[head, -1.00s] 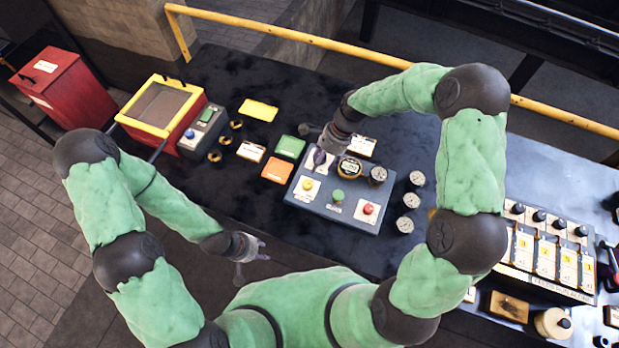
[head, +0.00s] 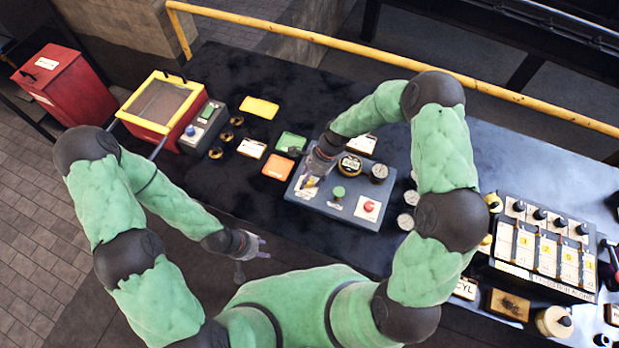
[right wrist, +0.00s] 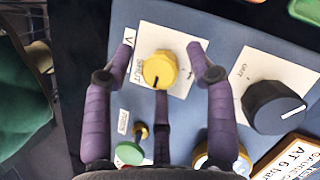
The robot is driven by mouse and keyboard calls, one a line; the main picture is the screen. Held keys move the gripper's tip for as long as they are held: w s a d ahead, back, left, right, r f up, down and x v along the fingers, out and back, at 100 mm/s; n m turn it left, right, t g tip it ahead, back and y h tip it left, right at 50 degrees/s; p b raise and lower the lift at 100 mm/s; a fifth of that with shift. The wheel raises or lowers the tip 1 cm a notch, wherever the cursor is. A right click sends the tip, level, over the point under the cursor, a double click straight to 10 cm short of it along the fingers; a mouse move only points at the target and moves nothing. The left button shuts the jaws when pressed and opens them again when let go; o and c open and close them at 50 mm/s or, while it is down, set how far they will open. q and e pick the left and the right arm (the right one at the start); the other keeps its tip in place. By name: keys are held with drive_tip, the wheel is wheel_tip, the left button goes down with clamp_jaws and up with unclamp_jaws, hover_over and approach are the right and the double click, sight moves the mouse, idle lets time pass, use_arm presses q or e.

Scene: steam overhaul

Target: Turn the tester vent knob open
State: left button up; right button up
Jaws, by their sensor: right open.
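The tester is a blue-grey box (head: 350,215) on the dark table. Its yellow vent knob (right wrist: 160,70) sits on a white plate in the right wrist view, with a "SHUT" mark beside it. In the head view the knob (head: 311,182) is partly covered by my right gripper (head: 314,174). My right gripper (right wrist: 166,58) is open, its purple fingers on either side of the knob with visible gaps; I cannot tell how high they are above the panel. My left gripper (head: 256,250) is open and empty, away from the tester.
A black knob (right wrist: 272,106) is close to my right finger. A green knob (head: 338,192), a red knob (head: 369,206) and a round gauge (head: 350,163) are on the same panel. Orange (head: 276,167) and green (head: 291,143) blocks lie left of the tester.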

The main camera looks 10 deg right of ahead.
drive_tip(key=shift+d, duration=0.1)
drive_tip(key=c, duration=1.1)
drive_tip(key=shift+w+n, duration=0.1)
drive_tip(key=shift+n, duration=0.2)
drive_tip(key=n+g+b, duration=0.1)
drive_tip(key=n, duration=0.2)
drive_tip(key=shift+w+n+g, duration=0.15)
drive_tip(key=shift+n+g, duration=0.15)
drive_tip(key=n, duration=0.1)
drive_tip(key=n+g+h+b, duration=0.1)
drive_tip(key=n, duration=0.1)
drive_tip(key=n+h, duration=0.1)
drive_tip(key=n, duration=0.1)
drive_tip(key=shift+w+a+b, duration=0.1)
drive_tip(key=shift+a+b, duration=0.2)
drive_tip(key=shift+b, duration=0.05)
drive_tip(key=n, duration=0.2)
drive_tip(key=n+g+h+b, duration=0.1)
drive_tip(key=n, duration=0.1)
drive_tip(key=shift+a+n+h, duration=0.15)
drive_tip(key=shift+n+h, duration=0.15)
drive_tip(key=shift+n, duration=0.1)
drive_tip(key=shift+n+h+b, duration=0.3)
drive_tip(key=shift+n+h, duration=0.5)
drive_tip(key=shift+n, duration=1.1)
